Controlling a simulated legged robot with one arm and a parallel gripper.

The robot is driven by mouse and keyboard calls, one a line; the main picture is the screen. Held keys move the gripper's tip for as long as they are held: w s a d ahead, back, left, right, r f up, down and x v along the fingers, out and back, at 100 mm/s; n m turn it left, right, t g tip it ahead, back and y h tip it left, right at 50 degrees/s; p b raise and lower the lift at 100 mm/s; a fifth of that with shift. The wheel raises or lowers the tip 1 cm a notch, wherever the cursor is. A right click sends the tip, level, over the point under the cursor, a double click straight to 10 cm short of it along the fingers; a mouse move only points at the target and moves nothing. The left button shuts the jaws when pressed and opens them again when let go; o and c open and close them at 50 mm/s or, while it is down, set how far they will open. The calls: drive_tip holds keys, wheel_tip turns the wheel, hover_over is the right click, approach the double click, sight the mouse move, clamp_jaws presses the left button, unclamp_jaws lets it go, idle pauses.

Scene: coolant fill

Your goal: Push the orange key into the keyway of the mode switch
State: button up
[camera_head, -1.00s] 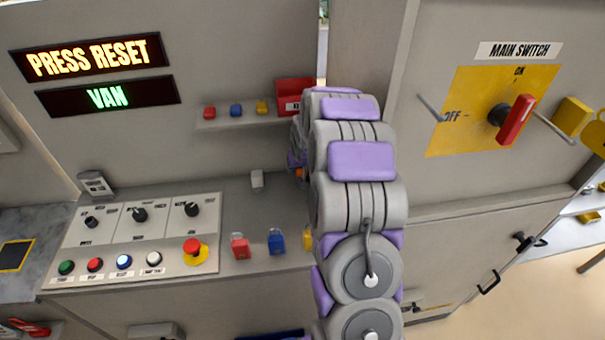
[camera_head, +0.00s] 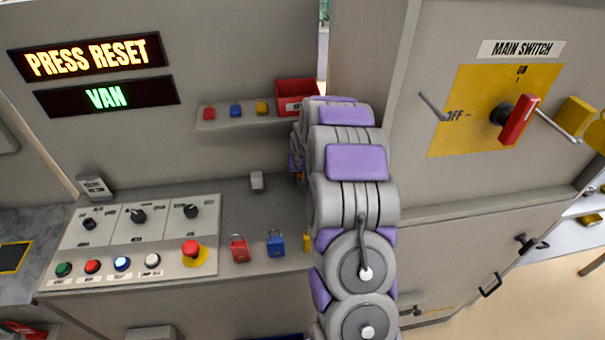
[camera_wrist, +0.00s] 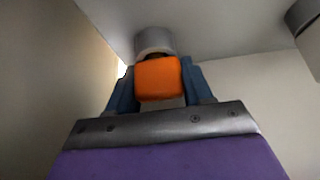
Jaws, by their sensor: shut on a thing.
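In the wrist view my gripper (camera_wrist: 160,85) is shut on the orange key (camera_wrist: 159,79), with a blue-grey finger on each side of it. Just beyond the key is a round grey cylindrical fitting (camera_wrist: 154,40) on a pale surface. The key's far end meets or overlaps the fitting in the picture; I cannot tell whether it is inside. In the head view my arm hides the gripper and key almost wholly. The mode switch cannot be surely told: the control panel (camera_head: 105,265) has several black knobs, and their labels are too small to read.
A red, a blue and a yellow padlock stand on the ledge; the blue one (camera_head: 276,243) is left of my arm. A red bin (camera_head: 296,92) sits on the small shelf behind. The main switch (camera_head: 516,119) is on the right cabinet. Another round grey part (camera_wrist: 308,25) is at the wrist view's upper right.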

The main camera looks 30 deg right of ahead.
drive_tip(key=shift+c, duration=0.4)
drive_tip(key=shift+r, duration=0.2)
drive_tip(key=shift+r+p, duration=0.35)
drive_tip(key=shift+r, duration=0.35)
drive_tip(key=shift+d+f, duration=0.2)
drive_tip(key=shift+a, duration=0.1)
